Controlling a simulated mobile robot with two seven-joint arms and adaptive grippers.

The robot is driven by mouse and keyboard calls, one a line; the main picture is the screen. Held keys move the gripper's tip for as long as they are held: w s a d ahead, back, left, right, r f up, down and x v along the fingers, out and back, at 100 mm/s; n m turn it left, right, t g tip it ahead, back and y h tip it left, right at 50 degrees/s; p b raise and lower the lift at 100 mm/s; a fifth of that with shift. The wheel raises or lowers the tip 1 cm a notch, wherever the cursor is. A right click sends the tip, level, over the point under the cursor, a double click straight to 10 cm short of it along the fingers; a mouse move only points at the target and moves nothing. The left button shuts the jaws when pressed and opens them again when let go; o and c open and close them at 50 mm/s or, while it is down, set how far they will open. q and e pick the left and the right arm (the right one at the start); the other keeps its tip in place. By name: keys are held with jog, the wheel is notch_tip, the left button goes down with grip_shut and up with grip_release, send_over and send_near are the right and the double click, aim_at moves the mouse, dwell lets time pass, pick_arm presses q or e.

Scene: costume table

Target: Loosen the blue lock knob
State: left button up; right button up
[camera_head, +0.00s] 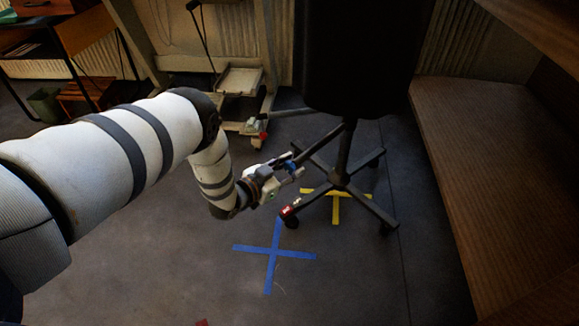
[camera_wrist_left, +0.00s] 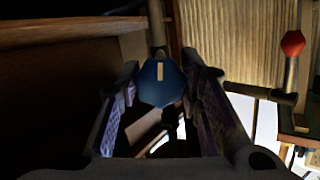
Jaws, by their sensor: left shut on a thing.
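The blue lock knob (camera_wrist_left: 160,83) is a faceted knob with a pale bar mark on its face, in the middle of the left wrist view. In the head view it is a small blue spot (camera_head: 292,166) beside the stand's post, largely hidden by the gripper. My left gripper (camera_head: 296,167) is shut on the knob, with one patterned finger pad on each side of it in the wrist view. The knob sits by a dark stand (camera_head: 342,155) that carries a large black body (camera_head: 358,55). My right gripper is not in view.
The stand's crossed legs with casters rest over a yellow tape mark (camera_head: 336,208). A red piece (camera_head: 286,211) is on one leg. A blue tape cross (camera_head: 274,253) lies on open floor in front. A wooden bench (camera_head: 500,190) stands at right, a wheeled frame (camera_head: 240,80) behind.

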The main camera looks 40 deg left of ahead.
pick_arm(q)
jog(key=n+h, duration=0.1)
jog(key=n, duration=0.2)
jog(key=shift+a+f+b, duration=0.1)
jog(key=shift+b, duration=0.2)
jog(key=n+h+b, duration=0.1)
jog(key=n, duration=0.2)
jog(key=shift+n+h+b, duration=0.3)
jog(key=shift+h, duration=0.1)
jog(key=n+h+b, duration=0.1)
jog(key=n+b, duration=0.1)
jog(key=n, duration=0.1)
jog(key=shift+f+n, duration=0.1)
jog(key=shift+n, duration=0.2)
jog(key=shift+n+t+h+b, duration=0.55)
jog(key=shift+n+b, duration=0.35)
jog(key=shift+n, duration=1)
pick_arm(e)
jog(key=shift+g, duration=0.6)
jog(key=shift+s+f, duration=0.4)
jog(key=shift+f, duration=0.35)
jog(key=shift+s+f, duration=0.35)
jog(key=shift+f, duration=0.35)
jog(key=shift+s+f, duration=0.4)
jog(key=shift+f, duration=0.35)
pick_arm(q)
jog(key=o, duration=1.2)
jog(key=shift+r, duration=0.2)
jog(key=shift+s, duration=0.1)
